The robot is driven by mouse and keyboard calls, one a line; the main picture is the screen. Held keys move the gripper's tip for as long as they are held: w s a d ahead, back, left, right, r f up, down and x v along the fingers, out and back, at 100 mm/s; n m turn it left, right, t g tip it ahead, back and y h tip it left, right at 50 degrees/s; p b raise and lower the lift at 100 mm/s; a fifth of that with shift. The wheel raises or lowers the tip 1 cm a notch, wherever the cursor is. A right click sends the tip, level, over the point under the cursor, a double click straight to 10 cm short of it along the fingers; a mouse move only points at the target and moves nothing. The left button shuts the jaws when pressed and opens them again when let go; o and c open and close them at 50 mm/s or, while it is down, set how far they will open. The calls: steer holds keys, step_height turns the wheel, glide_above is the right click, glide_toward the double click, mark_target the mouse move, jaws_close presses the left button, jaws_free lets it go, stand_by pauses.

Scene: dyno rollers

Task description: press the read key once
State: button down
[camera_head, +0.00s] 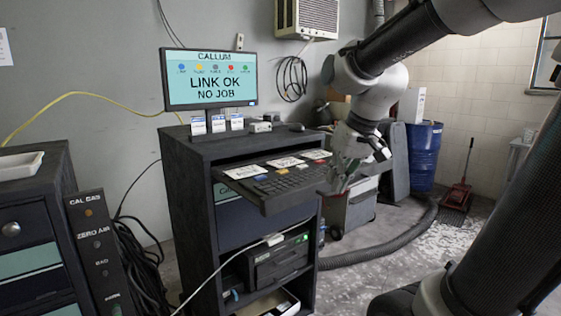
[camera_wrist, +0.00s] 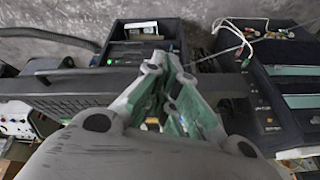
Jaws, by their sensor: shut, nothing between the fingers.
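The keyboard (camera_head: 285,180) lies on a pull-out shelf of the dark cabinet in the head view. It has dark keys, a few coloured keys and white cards along its back edge. I cannot read which key is the read key. The monitor (camera_head: 210,79) above shows "LINK OK" and "NO JOB". My gripper (camera_head: 343,188) is at the right end of the shelf and looks shut and empty. In the wrist view my gripper (camera_wrist: 170,62) points past the shelf edge towards the cabinet and floor. I cannot tell whether it touches the shelf.
A printer-like box (camera_head: 280,262) sits on the cabinet's lower shelf. A grey hose (camera_head: 380,252) curves over the floor at right. A blue drum (camera_head: 424,155) stands behind. A gas panel (camera_head: 95,245) and drawer unit (camera_head: 30,225) stand at left.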

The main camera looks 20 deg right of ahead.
steer(key=w+a+r+n+t, duration=0.1)
steer(key=w+r, duration=0.3)
steer(key=w, duration=0.4)
steer(key=w+a+r+n+t+y, duration=0.1)
steer(key=w+r+n+t, duration=0.1)
steer(key=w+r, duration=0.3)
steer(key=w+t, duration=0.1)
steer(key=w, duration=0.2)
steer(key=shift+w+a+r+n+t+y, duration=0.3)
glide_above(283, 171)
step_height(283, 171, down, 7)
steer(key=shift+f, duration=0.1)
step_height(283, 171, down, 2)
steer(key=shift+d+f, duration=0.1)
steer(key=shift+f, duration=0.9)
